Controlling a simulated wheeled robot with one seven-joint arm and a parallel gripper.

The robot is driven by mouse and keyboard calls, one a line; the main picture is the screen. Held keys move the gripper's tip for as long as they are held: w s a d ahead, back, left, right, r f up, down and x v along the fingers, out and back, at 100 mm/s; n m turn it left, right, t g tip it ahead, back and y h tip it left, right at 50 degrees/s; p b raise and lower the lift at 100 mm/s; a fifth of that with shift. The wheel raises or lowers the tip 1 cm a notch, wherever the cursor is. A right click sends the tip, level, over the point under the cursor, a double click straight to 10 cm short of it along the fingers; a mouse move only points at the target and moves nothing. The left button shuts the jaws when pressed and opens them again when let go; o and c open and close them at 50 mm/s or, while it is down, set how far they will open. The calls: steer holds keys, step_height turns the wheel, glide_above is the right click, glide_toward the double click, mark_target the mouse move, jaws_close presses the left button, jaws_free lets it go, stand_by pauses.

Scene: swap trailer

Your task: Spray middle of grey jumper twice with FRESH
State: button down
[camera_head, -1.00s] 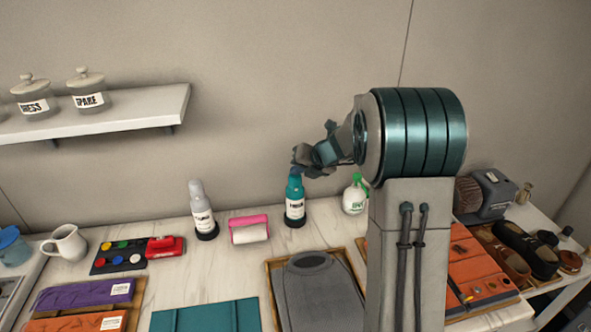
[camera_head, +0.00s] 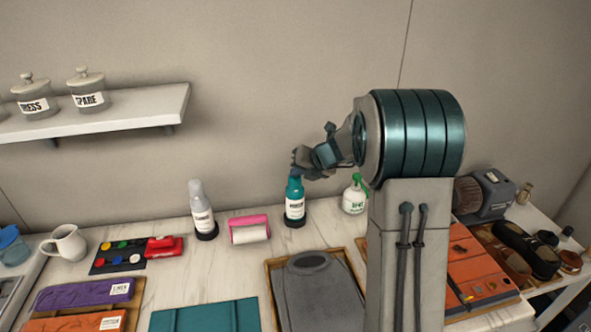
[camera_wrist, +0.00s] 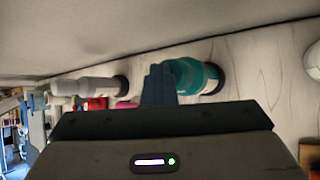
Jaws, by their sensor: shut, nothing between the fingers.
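A teal spray bottle (camera_head: 295,202) with a white label stands upright on the table in the head view; its label is too small to read surely. It also shows in the wrist view (camera_wrist: 208,80), just beyond my fingers. My gripper (camera_head: 297,169) is shut and empty, at the top of this bottle; I cannot tell whether it touches it. In the wrist view my gripper's fingers (camera_wrist: 159,84) are together and overlap the bottle's head. The grey jumper (camera_head: 318,290) lies folded in a wooden tray (camera_head: 270,290) in front of the bottle.
A grey-white bottle (camera_head: 202,212) and a pink lint roller (camera_head: 249,230) stand left of the teal bottle. A white spray bottle with a green head (camera_head: 354,195) is to its right, close to my arm. A teal cloth (camera_head: 207,315) lies left of the jumper. A shelf (camera_head: 95,113) juts out above left.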

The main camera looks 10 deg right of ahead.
mark_target(297, 178)
steer(key=shift+s+a+f+p, duration=0.15)
steer(key=shift+f+p, duration=0.15)
steer(key=shift+p, duration=0.25)
steer(key=r+p, duration=0.6)
steer(key=shift+w+r+p, duration=0.2)
steer(key=shift+w+p, duration=0.05)
steer(key=shift+p, duration=0.15)
stand_by(2.4)
